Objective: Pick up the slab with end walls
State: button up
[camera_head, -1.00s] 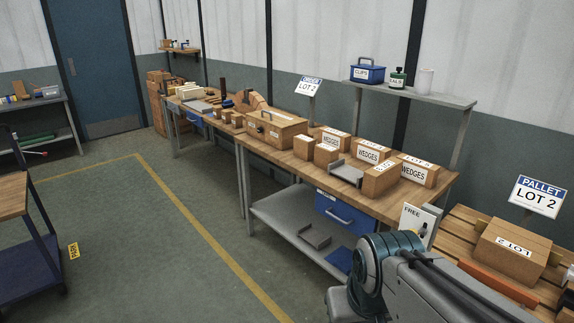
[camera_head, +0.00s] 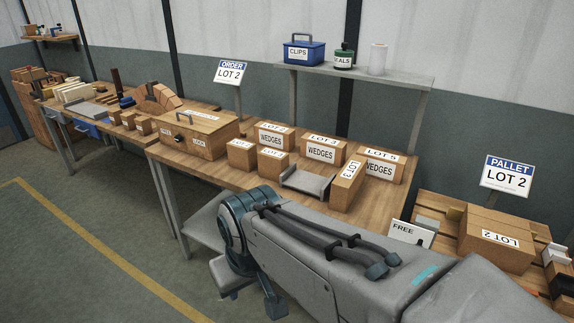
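A grey slab with low upturned walls at its ends (camera_head: 306,183) lies on the wooden bench (camera_head: 215,174). It sits between a small lot carton (camera_head: 273,163) on its left and an upright narrow lot carton (camera_head: 347,186) on its right. A wedges carton (camera_head: 322,149) stands behind it. My arm crosses the lower part of the view, in front of the bench. My gripper's fingers cannot be made out, and nothing of mine is seen touching the slab.
A wooden toolbox (camera_head: 198,135) and other cartons crowd the bench. A shelf (camera_head: 390,76) hangs above it. A FREE sign (camera_head: 411,234) stands at the right end, beside a pallet carton (camera_head: 495,243). The floor (camera_head: 75,265) at left is open.

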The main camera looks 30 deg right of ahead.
aim_at(312, 184)
jog(key=z, duration=0.65)
jog(key=i, duration=0.85)
jog(key=z, duration=1.1)
jog(key=i, duration=0.25)
jog(key=z, duration=0.25)
